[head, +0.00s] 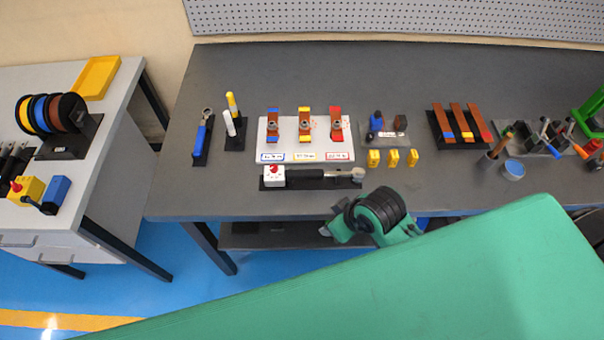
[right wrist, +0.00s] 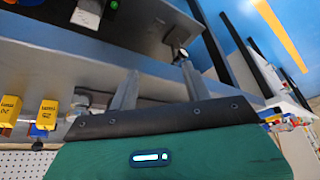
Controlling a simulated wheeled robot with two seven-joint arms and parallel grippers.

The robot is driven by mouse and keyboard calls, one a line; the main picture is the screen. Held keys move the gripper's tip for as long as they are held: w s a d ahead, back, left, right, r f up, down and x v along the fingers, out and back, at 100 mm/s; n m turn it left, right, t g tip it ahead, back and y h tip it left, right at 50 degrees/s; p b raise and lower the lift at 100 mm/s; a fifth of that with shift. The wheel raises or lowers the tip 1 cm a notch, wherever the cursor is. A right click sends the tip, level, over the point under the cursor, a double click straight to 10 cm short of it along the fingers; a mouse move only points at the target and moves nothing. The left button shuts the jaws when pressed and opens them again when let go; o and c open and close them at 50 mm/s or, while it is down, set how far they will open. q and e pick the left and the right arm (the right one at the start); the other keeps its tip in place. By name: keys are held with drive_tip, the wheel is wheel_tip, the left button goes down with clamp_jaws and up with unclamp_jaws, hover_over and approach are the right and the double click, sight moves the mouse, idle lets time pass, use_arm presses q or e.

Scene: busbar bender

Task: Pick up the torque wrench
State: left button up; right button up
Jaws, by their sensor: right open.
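The torque wrench (head: 315,173) lies lengthwise near the front of the grey workbench in the head view. It has a black handle, a steel shaft and a head at the right end, and rests on a dark stand. A white block with a red knob sits at the stand's left end. My right gripper (right wrist: 160,70) is open, with nothing visible between its fingers. In the head view my green right arm is at the bench's front edge, below and right of the wrench head; its fingertips are hard to make out. My left gripper is not in view.
A white board (head: 262,136) with three terminals stands behind the wrench. Several yellow blocks (head: 393,157) are behind and right of it. The bench's front left corner is clear. A second table (head: 104,130) is at far left.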

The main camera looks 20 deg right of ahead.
sight(303, 172)
drive_tip(key=w+a+r+n, duration=0.1)
drive_tip(key=w+a+r+n+y, duration=0.1)
drive_tip(key=w, duration=0.1)
drive_tip(key=w+a+r, duration=0.1)
drive_tip(key=shift+w+n, duration=0.4)
drive_tip(key=w+d+r+n+g, duration=0.35)
drive_tip(key=w+r+n, duration=0.4)
drive_tip(key=r, duration=0.25)
drive_tip(key=shift+m+t+y, duration=0.25)
drive_tip(key=shift+m+y, duration=0.1)
drive_tip(key=shift+y, duration=0.05)
drive_tip(key=x, duration=0.5)
drive_tip(key=p+x, duration=0.1)
drive_tip(key=x, duration=0.2)
drive_tip(key=shift+w+d, duration=0.15)
drive_tip(key=shift+w, duration=0.2)
drive_tip(key=x, duration=0.1)
drive_tip(key=p+x, duration=0.1)
drive_tip(key=x, duration=0.1)
drive_tip(key=p+x, duration=0.1)
drive_tip(key=shift+w+f, duration=0.3)
drive_tip(key=shift+f, duration=0.35)
drive_tip(key=shift+f, duration=0.25)
drive_tip(key=shift+c, duration=0.2)
